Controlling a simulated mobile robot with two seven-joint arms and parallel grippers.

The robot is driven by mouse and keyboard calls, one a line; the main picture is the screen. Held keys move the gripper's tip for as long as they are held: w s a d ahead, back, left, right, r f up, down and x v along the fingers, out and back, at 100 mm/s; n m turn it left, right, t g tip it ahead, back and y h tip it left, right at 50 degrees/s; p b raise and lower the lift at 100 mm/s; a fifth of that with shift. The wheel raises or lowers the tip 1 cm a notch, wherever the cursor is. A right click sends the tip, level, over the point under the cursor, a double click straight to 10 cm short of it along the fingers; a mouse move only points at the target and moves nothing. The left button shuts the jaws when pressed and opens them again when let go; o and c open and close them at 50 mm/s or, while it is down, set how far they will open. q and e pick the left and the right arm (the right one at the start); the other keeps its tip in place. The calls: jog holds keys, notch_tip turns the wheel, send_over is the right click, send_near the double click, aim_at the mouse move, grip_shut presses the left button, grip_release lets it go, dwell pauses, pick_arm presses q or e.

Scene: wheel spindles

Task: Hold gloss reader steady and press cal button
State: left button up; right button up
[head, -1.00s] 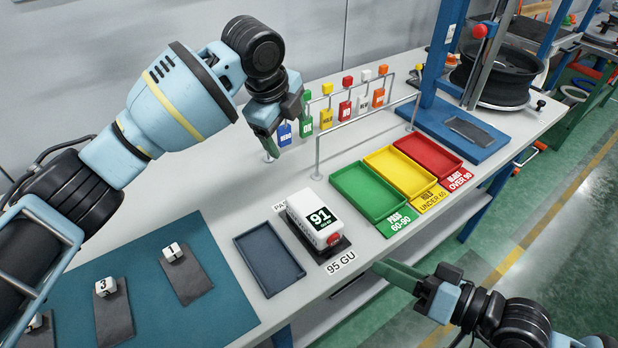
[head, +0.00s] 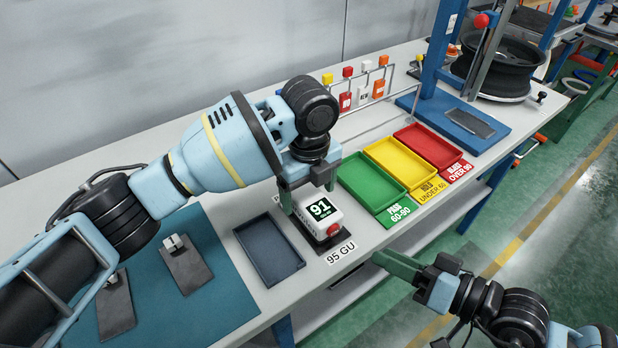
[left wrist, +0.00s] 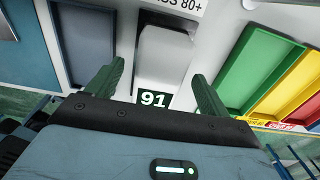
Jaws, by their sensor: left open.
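The gloss reader (head: 313,224) is a white box with a dark green display reading 91, standing on a dark plate beside a "95 GU" label. A red button (head: 333,229) is on its front right side. My left gripper (head: 309,208) is open above the reader, its green fingers pointing down on either side of it. In the left wrist view, the reader (left wrist: 163,60) lies between the two spread fingers (left wrist: 155,88), with gaps beside it. My right gripper (head: 388,264) is at the bench's front edge, to the right of the reader; its jaw opening is unclear.
An empty dark tray (head: 268,252) lies left of the reader. Green (head: 372,208), yellow (head: 392,190) and red (head: 428,163) trays lie to its right. A thin rail and hanging coloured tags stand behind. Grey pads lie on the teal mat (head: 232,296).

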aim_at(309, 195)
pick_arm(q)
jog(key=shift+f, duration=1.9)
jog(key=c, duration=1.2)
jog(key=shift+c, duration=0.4)
pick_arm(e)
grip_shut()
